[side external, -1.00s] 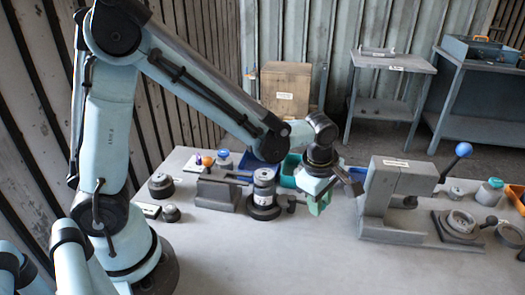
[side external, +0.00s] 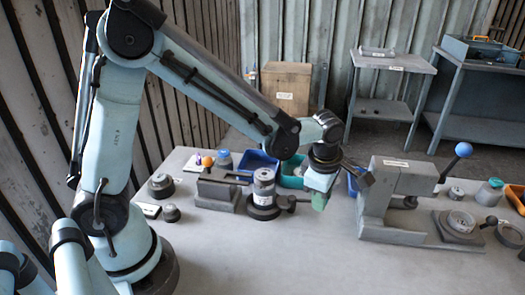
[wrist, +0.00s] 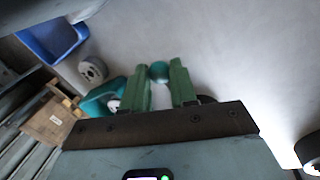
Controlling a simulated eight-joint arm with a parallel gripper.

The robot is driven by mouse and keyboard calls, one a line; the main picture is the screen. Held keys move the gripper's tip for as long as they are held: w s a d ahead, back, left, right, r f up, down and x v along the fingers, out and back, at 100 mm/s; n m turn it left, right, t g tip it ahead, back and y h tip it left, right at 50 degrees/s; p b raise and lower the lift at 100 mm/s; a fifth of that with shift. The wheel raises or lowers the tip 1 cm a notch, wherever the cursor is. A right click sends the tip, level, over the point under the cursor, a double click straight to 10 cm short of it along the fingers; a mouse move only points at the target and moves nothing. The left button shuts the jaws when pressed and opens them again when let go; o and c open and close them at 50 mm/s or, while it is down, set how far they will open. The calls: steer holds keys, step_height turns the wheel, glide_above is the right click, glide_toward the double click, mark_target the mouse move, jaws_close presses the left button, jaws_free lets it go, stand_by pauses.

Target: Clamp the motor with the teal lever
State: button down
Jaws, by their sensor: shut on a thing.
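The motor (side external: 264,181) is a grey cylinder standing upright in a dark round clamp base (side external: 263,212) near the middle of the bench. A dark arm (side external: 288,202) sticks out from the base's right side toward my gripper (side external: 320,202). My gripper points down just right of the motor. In the wrist view, my gripper's green fingers (wrist: 160,88) stand on either side of the round teal knob of the lever (wrist: 158,70), and are shut on it. In the side view the knob is hidden by the fingers.
A grey press-like fixture (side external: 400,190) with a blue ball handle (side external: 463,149) stands close on the right. Blue (side external: 256,163) and teal (side external: 291,178) bins are behind. A grey block fixture (side external: 216,192) is left of the motor. The bench front is clear.

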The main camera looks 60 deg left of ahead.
steer(key=c, duration=0.9)
jaws_free()
steer(key=shift+r, duration=0.1)
step_height(320, 180, up, 12)
steer(key=s, duration=0.2)
steer(key=shift+d, duration=0.45)
steer(key=s+a+f+m+t, duration=0.1)
steer(key=s+a+m, duration=0.3)
steer(key=m, duration=0.7)
steer(key=s+a+f+m+t, duration=0.1)
steer(key=s+a+m+t, duration=0.2)
steer(key=m, duration=0.9)
steer(key=shift+s+a+f+t+h, duration=0.25)
steer(key=shift+s+a+t+h, duration=0.25)
steer(key=shift+s, duration=0.7)
